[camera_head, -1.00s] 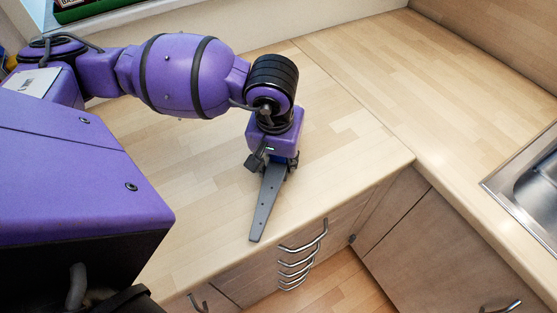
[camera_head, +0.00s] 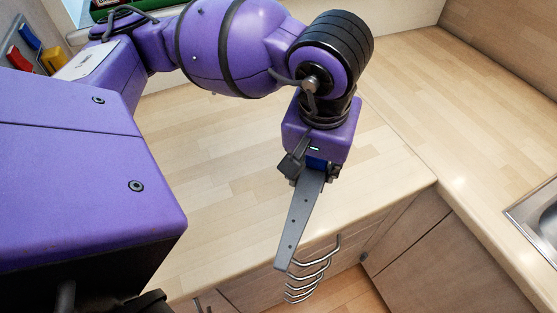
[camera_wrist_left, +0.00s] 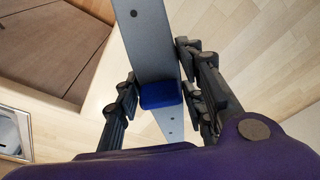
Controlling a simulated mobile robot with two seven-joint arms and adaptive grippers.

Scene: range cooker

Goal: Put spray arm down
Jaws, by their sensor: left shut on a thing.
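The spray arm is a long grey tapered bar with small holes and a blue block at its middle. In the head view the spray arm (camera_head: 302,218) points down toward the counter's front edge, with its tip over the drawer handles. My left gripper (camera_head: 316,175) is shut on it, with fingers on both sides near the blue block. In the left wrist view the spray arm (camera_wrist_left: 148,45) runs between the fingers of my left gripper (camera_wrist_left: 160,95). The gripper body hides its other end in the head view. My right gripper is not in view.
The wooden countertop (camera_head: 200,150) is clear around my left arm. A steel sink (camera_head: 535,215) is at the right. Drawers with curved metal handles (camera_head: 315,270) lie below the front edge. Colourful items (camera_head: 40,50) stand at the far left.

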